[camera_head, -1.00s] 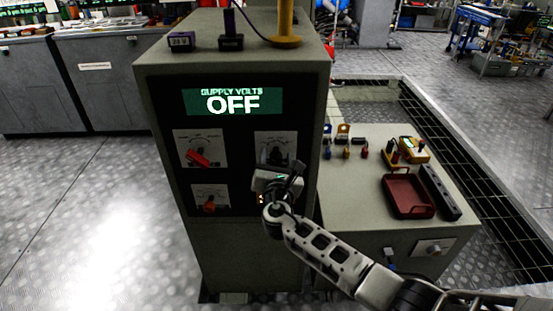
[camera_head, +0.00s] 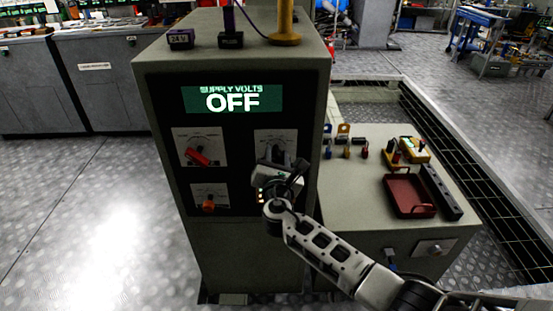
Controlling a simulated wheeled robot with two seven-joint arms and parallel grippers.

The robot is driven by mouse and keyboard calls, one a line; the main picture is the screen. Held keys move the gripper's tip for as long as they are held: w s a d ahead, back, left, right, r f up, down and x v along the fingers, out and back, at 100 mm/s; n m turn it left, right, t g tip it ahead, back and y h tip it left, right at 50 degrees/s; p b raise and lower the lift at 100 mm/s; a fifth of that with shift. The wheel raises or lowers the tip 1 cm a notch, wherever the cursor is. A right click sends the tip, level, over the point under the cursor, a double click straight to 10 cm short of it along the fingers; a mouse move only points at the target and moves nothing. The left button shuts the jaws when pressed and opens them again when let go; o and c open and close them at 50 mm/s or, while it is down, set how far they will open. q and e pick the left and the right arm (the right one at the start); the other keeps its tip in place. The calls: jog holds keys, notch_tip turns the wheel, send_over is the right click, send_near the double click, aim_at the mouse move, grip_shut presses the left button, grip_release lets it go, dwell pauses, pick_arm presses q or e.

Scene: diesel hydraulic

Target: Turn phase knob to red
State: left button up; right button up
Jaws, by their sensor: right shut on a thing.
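A grey control cabinet has a black front panel (camera_head: 235,132) with a green display (camera_head: 232,99) reading "SUPPLY VOLTS OFF". The dial labels are too small to read, so I cannot tell the knob's setting. My left gripper is not in view.
A lower bench (camera_head: 380,200) to the right holds a dark red tray (camera_head: 409,195), a black strip (camera_head: 440,192), a yellow meter (camera_head: 415,149) and several small coloured connectors. A yellow post (camera_head: 285,22) stands on the cabinet top. Open metal floor lies to the left.

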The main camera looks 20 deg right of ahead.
jog(key=shift+f+m+b, duration=0.3)
jog(key=shift+m+b, duration=0.3)
jog(key=shift+m, duration=0.2)
jog(key=shift+m+b, duration=0.6)
jog(key=shift+m, duration=0.2)
jog(key=shift+m+b, duration=0.75)
jog(key=shift+m, duration=0.25)
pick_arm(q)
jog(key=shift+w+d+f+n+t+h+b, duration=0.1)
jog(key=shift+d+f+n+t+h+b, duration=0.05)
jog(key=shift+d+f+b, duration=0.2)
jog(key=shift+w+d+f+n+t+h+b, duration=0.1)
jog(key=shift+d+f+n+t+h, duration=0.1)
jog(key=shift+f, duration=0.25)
pick_arm(e)
jog(key=shift+r+m, duration=0.1)
jog(key=shift+m, duration=0.6)
jog(key=o, duration=1)
jog(key=shift+r, duration=0.1)
jog(key=shift+s, duration=0.1)
